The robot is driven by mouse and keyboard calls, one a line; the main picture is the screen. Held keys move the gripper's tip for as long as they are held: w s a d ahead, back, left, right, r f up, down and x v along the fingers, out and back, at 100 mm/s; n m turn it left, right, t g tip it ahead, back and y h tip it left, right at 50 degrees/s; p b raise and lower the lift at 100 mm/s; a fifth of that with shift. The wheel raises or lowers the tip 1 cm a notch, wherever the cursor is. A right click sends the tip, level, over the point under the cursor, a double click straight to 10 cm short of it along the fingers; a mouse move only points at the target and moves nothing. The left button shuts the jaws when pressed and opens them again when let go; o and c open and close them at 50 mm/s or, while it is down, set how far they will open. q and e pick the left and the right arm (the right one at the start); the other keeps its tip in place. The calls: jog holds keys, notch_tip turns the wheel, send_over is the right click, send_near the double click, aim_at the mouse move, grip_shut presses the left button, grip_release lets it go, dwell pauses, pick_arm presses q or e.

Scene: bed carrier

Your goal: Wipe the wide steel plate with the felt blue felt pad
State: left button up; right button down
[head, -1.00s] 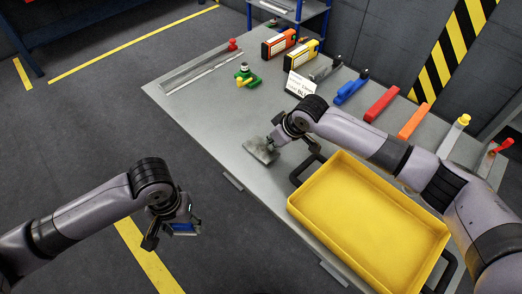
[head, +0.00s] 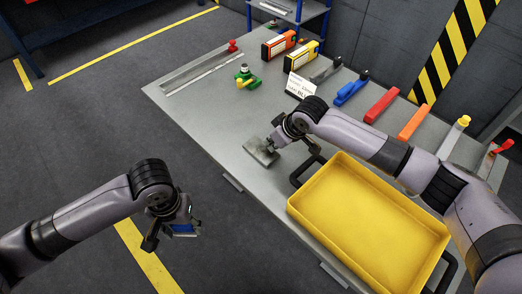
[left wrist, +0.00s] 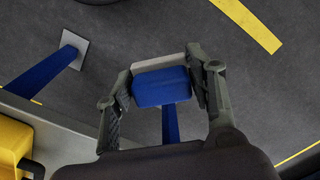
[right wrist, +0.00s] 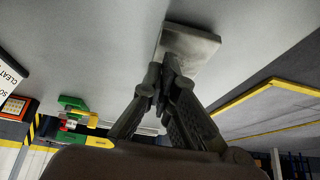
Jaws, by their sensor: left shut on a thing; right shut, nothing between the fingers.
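The wide steel plate (head: 259,153), a scuffed grey slab, lies at the near left edge of the table, left of the yellow tray. It also shows in the right wrist view (right wrist: 192,43). My right gripper (head: 277,143) is shut and empty at the plate's near end; its fingertips overlap the plate's edge in the right wrist view, and I cannot tell whether they touch it. My left gripper (left wrist: 162,82) is shut on the blue felt pad (left wrist: 161,90), which has a grey backing. In the head view it holds the pad above the floor, left of the table.
A yellow tray (head: 372,159) with dark handles stands at the table's near right. The table's middle left is clear.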

pick_arm(q)
jog(key=shift+f, duration=0.1)
pick_arm(e)
jog(key=shift+f, duration=0.35)
